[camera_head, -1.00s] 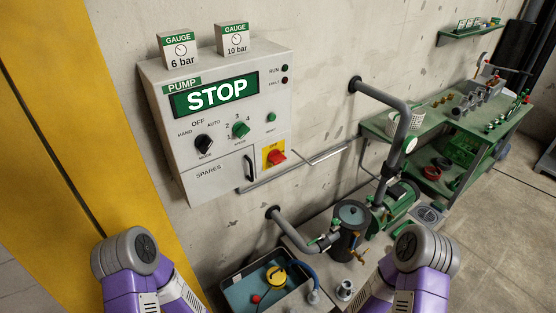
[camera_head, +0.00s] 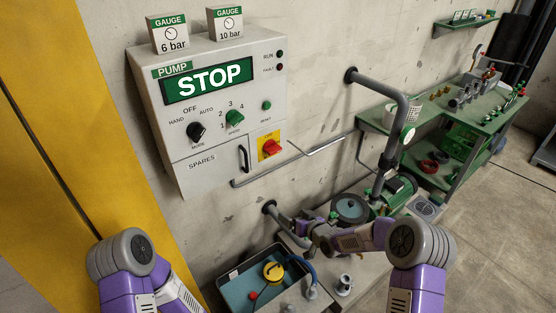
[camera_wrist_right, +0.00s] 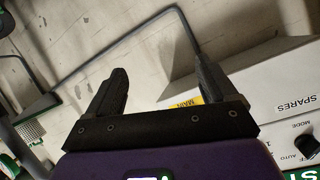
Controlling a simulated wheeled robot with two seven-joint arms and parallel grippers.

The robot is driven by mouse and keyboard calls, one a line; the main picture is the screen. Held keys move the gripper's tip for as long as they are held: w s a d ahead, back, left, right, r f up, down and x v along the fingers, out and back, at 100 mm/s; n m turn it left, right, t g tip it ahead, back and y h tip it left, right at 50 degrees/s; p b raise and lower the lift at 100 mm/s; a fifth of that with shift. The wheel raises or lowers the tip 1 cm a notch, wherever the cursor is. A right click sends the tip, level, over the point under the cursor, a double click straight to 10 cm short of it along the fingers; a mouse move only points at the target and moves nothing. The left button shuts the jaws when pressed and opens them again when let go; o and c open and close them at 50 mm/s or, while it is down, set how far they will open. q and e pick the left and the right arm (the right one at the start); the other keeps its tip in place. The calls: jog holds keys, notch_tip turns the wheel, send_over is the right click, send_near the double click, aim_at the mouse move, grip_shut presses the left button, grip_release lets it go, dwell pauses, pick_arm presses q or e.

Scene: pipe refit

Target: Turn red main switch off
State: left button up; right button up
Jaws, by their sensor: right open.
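The red main switch (camera_head: 271,147) is a red knob on a yellow plate (camera_head: 263,155), at the lower right of the grey pump panel (camera_head: 222,115). In the right wrist view only a strip of the yellow plate (camera_wrist_right: 187,102) shows past my gripper; the red knob is hidden there. My right gripper (camera_head: 302,224) is below and right of the switch in the head view, apart from it, in front of the pipework. In the right wrist view my right gripper (camera_wrist_right: 160,68) is open, with nothing between its fingers. My left gripper is out of view.
A black door handle (camera_head: 244,158) stands out left of the switch. A grey pipe (camera_head: 290,160) runs along the wall below it. Below are a blue tray (camera_head: 235,290) and a pump (camera_head: 350,208). A green workbench (camera_head: 460,125) stands at right.

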aim_at(276, 152)
jog(key=w+a+r+n+t+y+b, duration=0.15)
jog(key=w+r, duration=0.25)
jog(key=r, duration=0.4)
jog(key=w+r+n+t+y, duration=0.25)
jog(key=w+r, duration=0.25)
jog(key=r, duration=0.3)
jog(key=shift+n+g, duration=0.3)
jog(key=shift+x, duration=3.45)
jog(key=shift+w+d, duration=0.1)
jog(key=shift+d, duration=0.05)
jog(key=c, duration=1.1)
jog(key=shift+o, duration=0.2)
